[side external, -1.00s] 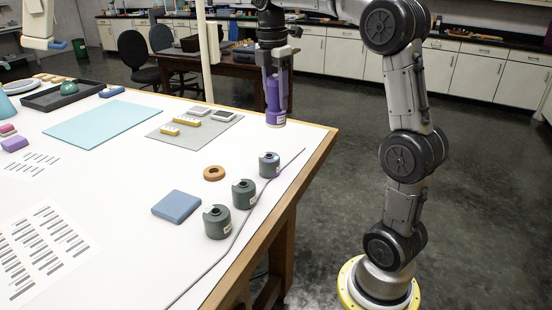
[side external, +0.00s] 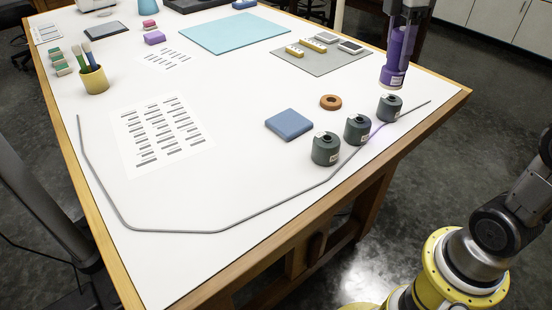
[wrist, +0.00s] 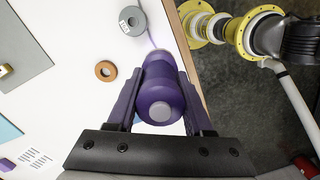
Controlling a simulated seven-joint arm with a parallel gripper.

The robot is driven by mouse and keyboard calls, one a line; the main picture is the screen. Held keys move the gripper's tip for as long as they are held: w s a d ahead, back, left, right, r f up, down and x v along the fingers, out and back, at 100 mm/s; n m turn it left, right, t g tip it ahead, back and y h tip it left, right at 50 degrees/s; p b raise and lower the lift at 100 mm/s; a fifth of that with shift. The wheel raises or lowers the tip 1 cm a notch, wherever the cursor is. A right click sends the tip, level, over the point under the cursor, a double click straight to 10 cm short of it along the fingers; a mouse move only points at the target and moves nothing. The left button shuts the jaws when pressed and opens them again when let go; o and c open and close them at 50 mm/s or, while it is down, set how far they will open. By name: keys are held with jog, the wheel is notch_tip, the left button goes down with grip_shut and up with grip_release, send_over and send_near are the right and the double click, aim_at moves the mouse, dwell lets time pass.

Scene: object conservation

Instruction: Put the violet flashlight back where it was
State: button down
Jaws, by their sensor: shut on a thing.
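The violet flashlight (side external: 396,58) hangs upright in my gripper (side external: 398,38), near the table's right edge in the side view. Its lower end appears above the table; the exact gap is hard to tell. In the wrist view the flashlight (wrist: 160,92) lies between the two fingers of my gripper (wrist: 161,82), which are shut on it. A faint violet patch (side external: 377,131) shows by the grey cable between the middle and back canisters.
The grey cable (side external: 225,229) runs along the front and right of the white table. An orange ring (side external: 330,102) and a blue block (side external: 289,124) lie left of the canisters. A grey mat (side external: 345,66) bears yellow blocks and grey tiles. A printed sheet (side external: 128,131) lies left; bare table separates them.

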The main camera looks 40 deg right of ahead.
jog(key=s+a+n+t, duration=0.1)
jog(key=s+a+n, duration=0.35)
jog(key=a, duration=0.75)
jog(key=s+a+n, duration=0.3)
jog(key=s+a, duration=0.2)
jog(key=a, duration=0.6)
jog(key=shift+w+a+f, duration=1.25)
jog(key=shift+w+f, duration=0.8)
jog(key=shift+f, duration=0.15)
jog(key=shift+w+a+f, duration=1.25)
jog(key=shift+w+f, duration=0.75)
jog(key=shift+f, duration=0.25)
jog(key=shift+w+a+f, duration=1.25)
jog(key=shift+w+f, duration=0.8)
jog(key=shift+f, duration=0.15)
jog(key=shift+f, duration=0.15)
jog(key=shift+c, duration=1.5)
grip_release()
